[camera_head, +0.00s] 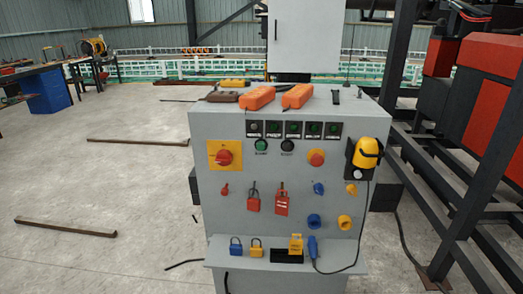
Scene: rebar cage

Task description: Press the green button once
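A green round button (261,145) sits on the upper front panel of a grey control cabinet (225,185), with a small label under it. A black round button (287,145) is just to its right. Nothing covers the green button. Neither of my grippers shows in the head view.
A red rotary switch on a yellow plate (224,154) is left of the button. A red knob (316,157) and yellow device (367,152) are to the right. Padlocks (253,200) hang below. Orange devices (258,98) lie on top. Steel bars (137,142) lie on the floor.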

